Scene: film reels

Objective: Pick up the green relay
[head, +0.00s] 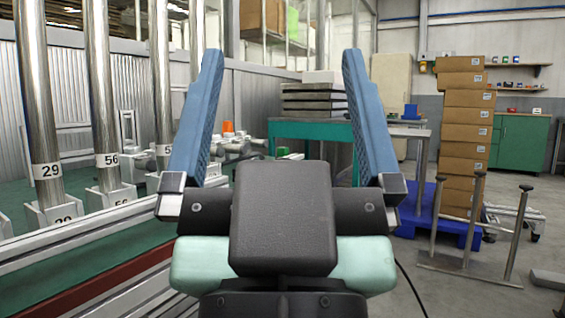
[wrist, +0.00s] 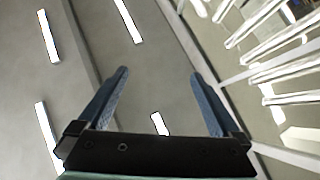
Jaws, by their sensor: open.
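My gripper (head: 278,72) is raised in the middle of the head view, its two blue fingers wide apart with nothing between them. It also shows in the wrist view (wrist: 160,78), where the camera faces the ceiling and its lights. A small green thing (head: 282,151) shows between the fingers in the background, near the grey fittings; it is too small to tell whether it is the green relay. No relay is clearly visible in the wrist view.
Metal columns (head: 105,100) numbered 29 and 56 stand at left. Stacked cardboard boxes (head: 465,130), a blue pallet (head: 432,222) and a metal post stand (head: 470,265) are at right. Open floor lies between.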

